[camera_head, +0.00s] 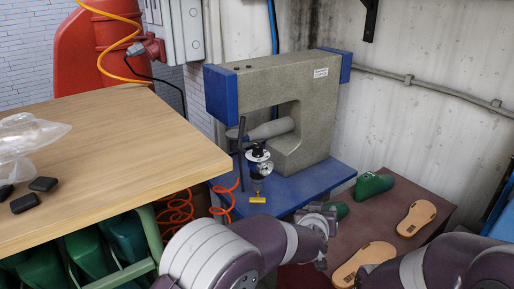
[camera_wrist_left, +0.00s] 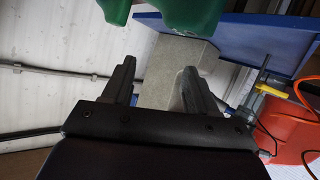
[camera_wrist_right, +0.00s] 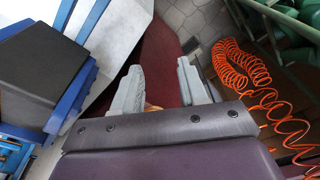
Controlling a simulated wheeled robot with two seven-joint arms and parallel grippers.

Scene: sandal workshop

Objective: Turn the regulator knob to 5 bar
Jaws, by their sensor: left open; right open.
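The regulator (camera_head: 259,166) hangs upright in front of the press, with a dark and white top, a round body and a yellow piece (camera_head: 257,199) below it. The knob's setting and the gauge reading are too small to tell. A small yellow part (camera_wrist_left: 262,70) shows at the right of the left wrist view. My left gripper (camera_wrist_left: 158,72) is open and empty, its fingers pointing towards the grey press body, apart from the regulator. In the head view my left forearm reaches below and right of the regulator. My right gripper (camera_wrist_right: 159,72) is open and empty, away from the regulator.
The grey and blue press (camera_head: 318,115) stands behind the regulator on a blue base (camera_head: 325,178). A wooden table (camera_head: 110,140) is at left. Green lasts (camera_head: 372,185) and tan soles (camera_head: 416,218) lie on the brown bench at right. Orange coiled hose (camera_wrist_right: 240,68) hangs nearby.

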